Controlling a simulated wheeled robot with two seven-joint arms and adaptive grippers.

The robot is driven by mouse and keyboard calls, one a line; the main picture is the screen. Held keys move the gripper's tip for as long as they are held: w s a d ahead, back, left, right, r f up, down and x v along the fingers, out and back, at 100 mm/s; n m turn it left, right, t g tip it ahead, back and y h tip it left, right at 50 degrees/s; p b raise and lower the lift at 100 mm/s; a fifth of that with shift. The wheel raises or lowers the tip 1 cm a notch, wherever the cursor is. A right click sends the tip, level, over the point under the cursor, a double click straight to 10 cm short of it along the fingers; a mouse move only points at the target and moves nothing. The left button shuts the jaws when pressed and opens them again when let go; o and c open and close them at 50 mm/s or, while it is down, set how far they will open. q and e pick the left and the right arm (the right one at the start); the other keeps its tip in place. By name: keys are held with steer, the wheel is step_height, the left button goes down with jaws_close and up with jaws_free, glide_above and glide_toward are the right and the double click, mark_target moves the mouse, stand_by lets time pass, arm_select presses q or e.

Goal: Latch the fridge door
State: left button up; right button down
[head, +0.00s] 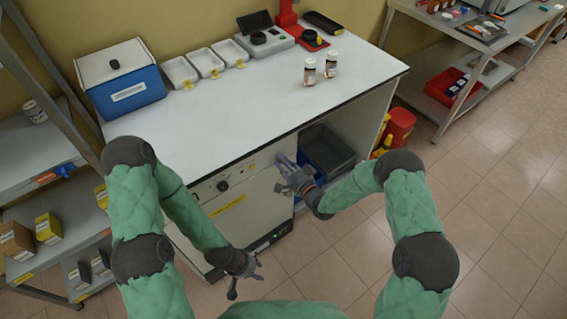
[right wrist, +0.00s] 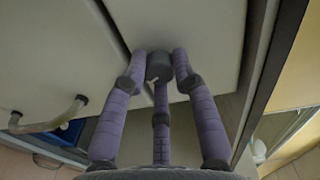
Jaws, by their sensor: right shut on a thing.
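The fridge door (head: 250,205) is the pale front under the bench, with a dark knob (head: 222,186) and a yellow label. It looks flush or nearly flush; I cannot tell whether it is fully shut. My right gripper (head: 284,168) is at the upper right of this front. In the right wrist view, its three fingers (right wrist: 159,72) close around a grey round latch knob (right wrist: 158,66) on a pale panel, beside a dark seam. The latch's turn cannot be read. My left gripper (head: 246,270) is open and empty, low in front of the fridge.
A curved handle (right wrist: 48,118) shows left in the wrist view. Right of the fridge is an open bay with a grey bin (head: 328,150). Above, the bench (head: 235,110) holds a blue cooler box (head: 125,92), trays and two bottles. The floor at right is clear.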

steer(key=m, duration=0.4)
steer(key=shift+s+f+m, duration=0.1)
steer(key=shift+f+m, duration=0.05)
steer(key=shift+m, duration=0.25)
steer(key=shift+a+m, duration=0.1)
steer(key=shift+m, duration=0.2)
steer(key=c, duration=1)
jaws_free()
steer(key=v, duration=1.2)
